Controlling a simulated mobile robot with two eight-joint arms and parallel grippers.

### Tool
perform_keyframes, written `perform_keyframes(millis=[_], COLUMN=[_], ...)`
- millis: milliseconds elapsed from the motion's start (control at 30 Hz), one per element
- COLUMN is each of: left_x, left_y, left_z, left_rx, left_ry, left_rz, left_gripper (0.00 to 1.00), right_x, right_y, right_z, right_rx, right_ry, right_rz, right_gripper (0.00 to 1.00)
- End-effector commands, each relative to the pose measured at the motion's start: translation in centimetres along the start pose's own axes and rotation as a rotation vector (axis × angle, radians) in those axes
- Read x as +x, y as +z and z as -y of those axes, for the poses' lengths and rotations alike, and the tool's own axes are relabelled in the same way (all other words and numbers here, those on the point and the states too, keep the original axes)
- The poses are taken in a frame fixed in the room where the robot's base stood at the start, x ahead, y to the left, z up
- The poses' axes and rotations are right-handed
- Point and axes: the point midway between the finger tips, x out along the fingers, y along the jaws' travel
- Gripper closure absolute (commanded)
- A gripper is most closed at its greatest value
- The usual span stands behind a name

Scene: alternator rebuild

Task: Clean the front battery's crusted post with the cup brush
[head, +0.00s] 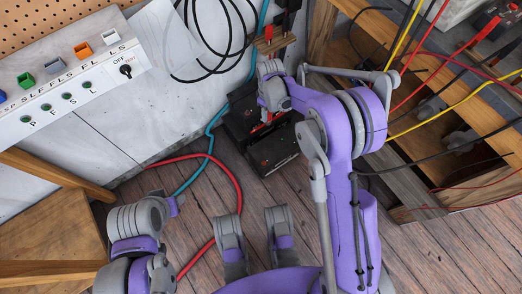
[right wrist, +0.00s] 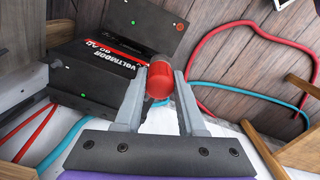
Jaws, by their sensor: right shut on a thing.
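A black battery (head: 277,155) with white and red lettering stands on the floor below my right gripper; a darker black box (head: 240,108) is behind it. The lettered battery also shows in the right wrist view (right wrist: 92,72), left of the fingers. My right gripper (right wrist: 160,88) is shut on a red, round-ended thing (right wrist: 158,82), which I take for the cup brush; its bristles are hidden. In the head view my right gripper (head: 268,112) covers part of the battery tops. I cannot make out the crusted post.
A red hose (head: 235,180) and a blue hose (head: 211,140) run along the floor left of the batteries. A wooden bench (head: 450,75) with red, yellow and black cables stands at the right. A white switch panel (head: 75,92) is at the upper left. Open plank floor (head: 190,225) lies in front.

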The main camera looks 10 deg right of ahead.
Motion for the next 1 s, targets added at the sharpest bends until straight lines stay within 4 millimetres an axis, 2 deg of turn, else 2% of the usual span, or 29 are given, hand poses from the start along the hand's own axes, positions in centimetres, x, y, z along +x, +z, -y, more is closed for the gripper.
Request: perform_keyframes(millis=[33,200,300,400,500,600,1000], left_x=[-1.1,-3.1,-4.1,-4.8,-5.2,-5.4,-4.4], left_y=[-0.2,-0.7,-1.0,-1.2,-1.3,-1.4,-1.1], left_z=[0.0,0.0,0.0,0.0,0.0,0.0,0.0], left_rx=[0.0,0.0,0.0,0.0,0.0,0.0,0.0], left_ry=[0.0,0.0,0.0,0.0,0.0,0.0,0.0], left_rz=[-0.002,-0.008,-0.012,-0.014,-0.016,-0.016,-0.013], left_gripper=[0.5,0.5,0.5,0.5,0.5,0.5,0.5], right_x=[2.2,10.0,13.8,16.7,18.6,19.7,22.8], right_y=[-0.2,0.2,1.0,1.9,2.7,3.2,3.3], right_z=[0.3,2.2,3.5,4.8,5.7,6.2,6.3], right_rx=[-0.103,-0.484,-0.678,-0.831,-0.934,-0.991,-1.011], right_ry=[0.001,0.003,0.004,0.006,0.006,0.007,0.006], right_rz=[-0.001,-0.002,-0.003,-0.003,-0.002,-0.002,-0.002], right_gripper=[1.0,1.0,1.0,1.0,1.0,1.0,1.0])
